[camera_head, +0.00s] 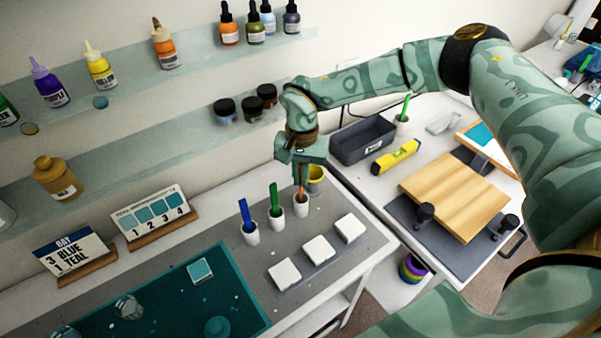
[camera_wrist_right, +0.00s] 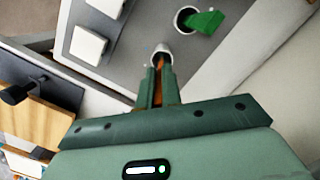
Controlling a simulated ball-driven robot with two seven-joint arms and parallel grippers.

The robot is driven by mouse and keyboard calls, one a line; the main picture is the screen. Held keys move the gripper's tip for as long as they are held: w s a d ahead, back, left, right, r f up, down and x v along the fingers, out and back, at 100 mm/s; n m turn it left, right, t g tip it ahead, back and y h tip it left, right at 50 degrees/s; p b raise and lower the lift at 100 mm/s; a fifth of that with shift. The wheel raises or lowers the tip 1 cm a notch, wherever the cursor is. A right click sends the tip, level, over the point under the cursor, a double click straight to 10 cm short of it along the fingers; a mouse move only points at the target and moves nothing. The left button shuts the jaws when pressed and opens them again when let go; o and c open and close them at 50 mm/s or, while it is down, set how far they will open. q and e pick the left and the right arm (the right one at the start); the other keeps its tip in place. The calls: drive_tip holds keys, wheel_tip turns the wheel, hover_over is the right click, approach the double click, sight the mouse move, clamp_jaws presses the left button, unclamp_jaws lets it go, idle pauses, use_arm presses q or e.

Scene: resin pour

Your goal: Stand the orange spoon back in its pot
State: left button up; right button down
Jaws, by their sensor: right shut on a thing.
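My right gripper (camera_head: 301,166) points down and is shut on the orange spoon (camera_head: 301,190). In the right wrist view the spoon (camera_wrist_right: 159,66) shows as a thin orange strip between the fingers (camera_wrist_right: 156,84). The spoon stands about upright, with its lower end at the mouth of a small white pot (camera_head: 301,208). The pot (camera_wrist_right: 163,50) also shows just beyond the fingertips in the right wrist view. I cannot tell how deep the spoon's end is in the pot. The gripper hides the spoon's upper part. My left gripper is not in view.
White pots with a green spoon (camera_head: 274,195) and a blue spoon (camera_head: 246,212) stand to the left. A yellow cup (camera_head: 317,180) is close behind the gripper. White blocks (camera_head: 318,249) lie in front, and a teal mat (camera_head: 170,290) lies at the left.

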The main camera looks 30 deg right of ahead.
drive_tip(key=c, duration=1.5)
unclamp_jaws()
wheel_tip(320, 180, up, 16)
drive_tip(key=w+d, duration=0.1)
drive_tip(key=shift+w+p, duration=0.3)
drive_tip(key=shift+p, duration=0.1)
drive_tip(key=shift+d, duration=0.1)
